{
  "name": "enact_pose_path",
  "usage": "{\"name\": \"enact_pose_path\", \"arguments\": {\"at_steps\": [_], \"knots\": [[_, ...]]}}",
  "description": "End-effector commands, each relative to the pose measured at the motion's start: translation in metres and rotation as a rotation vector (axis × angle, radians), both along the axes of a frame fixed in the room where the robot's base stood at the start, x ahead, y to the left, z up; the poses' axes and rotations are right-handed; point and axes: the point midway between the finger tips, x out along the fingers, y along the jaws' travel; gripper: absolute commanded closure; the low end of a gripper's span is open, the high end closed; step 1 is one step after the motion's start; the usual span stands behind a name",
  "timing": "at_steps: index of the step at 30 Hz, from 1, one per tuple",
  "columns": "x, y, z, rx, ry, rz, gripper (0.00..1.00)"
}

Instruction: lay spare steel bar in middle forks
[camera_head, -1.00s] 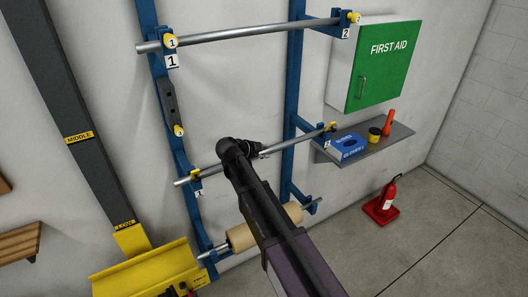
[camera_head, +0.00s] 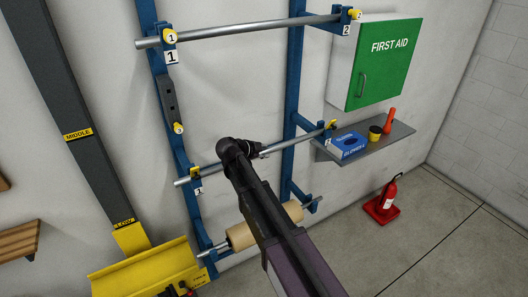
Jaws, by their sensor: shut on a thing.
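The spare steel bar (camera_head: 215,168) is a thin grey rod that slants across the middle level of the blue wall rack. My gripper (camera_head: 262,152) is shut on it near its middle, with my dark arm coming up from below and hiding part of it. The bar's left end lies at the left middle fork (camera_head: 195,176), which has a yellow part and a label 1. Its right end is at the right middle fork (camera_head: 331,128), also with yellow. I cannot tell whether the bar rests in the forks or hangs just above them.
Another steel bar (camera_head: 250,31) spans the top forks. A tan roll (camera_head: 243,236) sits on a lower rod, partly behind my arm. A yellow trough (camera_head: 145,272) stands lower left.

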Motion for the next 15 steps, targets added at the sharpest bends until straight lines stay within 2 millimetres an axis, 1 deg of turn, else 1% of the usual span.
{"name": "enact_pose_path", "arguments": {"at_steps": [9,10,11,12,14,15], "knots": [[0.0001,-0.0001,-0.0022,-0.001,-0.001,0.0,1.0],[0.0001,-0.0002,-0.0022,-0.001,-0.001,0.0,0.6],[0.0001,-0.0001,-0.0016,-0.001,-0.001,0.0,0.51],[0.0001,-0.0001,-0.0016,-0.001,-0.001,0.0,0.39],[0.0001,0.0,-0.0016,-0.001,-0.001,0.0,0.23],[0.0001,0.0,-0.0016,-0.001,-0.001,0.0,0.23]]}}
